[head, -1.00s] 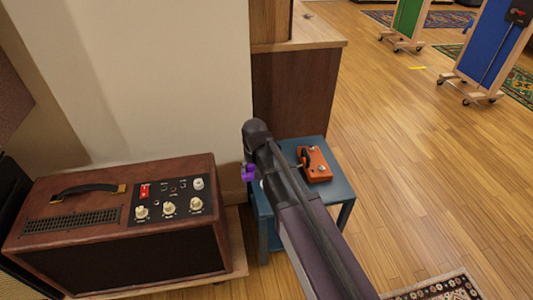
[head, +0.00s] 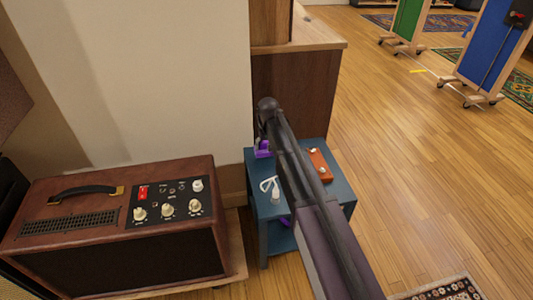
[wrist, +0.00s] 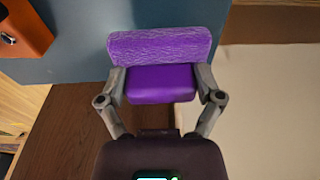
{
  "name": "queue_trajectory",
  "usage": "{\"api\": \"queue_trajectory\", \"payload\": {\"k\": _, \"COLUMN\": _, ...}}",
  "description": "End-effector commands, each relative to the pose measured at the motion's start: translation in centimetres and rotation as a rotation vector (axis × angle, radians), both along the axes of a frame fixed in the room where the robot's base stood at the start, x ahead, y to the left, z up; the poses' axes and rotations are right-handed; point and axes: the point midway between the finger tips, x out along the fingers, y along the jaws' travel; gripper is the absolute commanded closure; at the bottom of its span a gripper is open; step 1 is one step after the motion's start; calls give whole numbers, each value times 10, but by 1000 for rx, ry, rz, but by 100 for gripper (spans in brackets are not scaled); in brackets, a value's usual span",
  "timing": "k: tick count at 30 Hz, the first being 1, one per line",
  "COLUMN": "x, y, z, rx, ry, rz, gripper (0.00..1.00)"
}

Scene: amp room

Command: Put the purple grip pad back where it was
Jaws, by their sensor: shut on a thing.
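The purple grip pad (wrist: 160,46) is held in my gripper (wrist: 161,82), between its two fingers in the wrist view. It has a pale, textured upper part and a smooth, darker purple block nearer my palm. In the head view the pad (head: 262,149) shows just left of my arm's end, over the back left edge area of a small blue table (head: 261,207). My arm hides most of the gripper there. I cannot tell whether the pad touches the tabletop.
An orange box (head: 319,166) is on the tabletop, partly behind my arm. A white item (head: 273,190) stands at the front left. Another purple thing (head: 285,222) shows lower down. A brown amplifier (head: 120,225) is left; open wooden floor (head: 430,190) is right.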

Motion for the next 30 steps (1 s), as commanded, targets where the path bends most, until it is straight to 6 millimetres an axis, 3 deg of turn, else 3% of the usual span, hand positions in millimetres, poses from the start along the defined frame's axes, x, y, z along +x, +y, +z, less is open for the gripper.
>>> {"api": "queue_trajectory", "payload": {"k": 11, "x": 0, "y": 0, "z": -3, "rx": 0, "ry": 0, "rz": 0, "gripper": 73}}
{"api": "queue_trajectory", "payload": {"k": 24, "x": 0, "y": 0, "z": -33, "rx": 0, "ry": 0, "rz": 0, "gripper": 73}}
{"api": "queue_trajectory", "payload": {"k": 30, "x": 0, "y": 0, "z": -36, "rx": 0, "ry": 0, "rz": 0, "gripper": 73}}
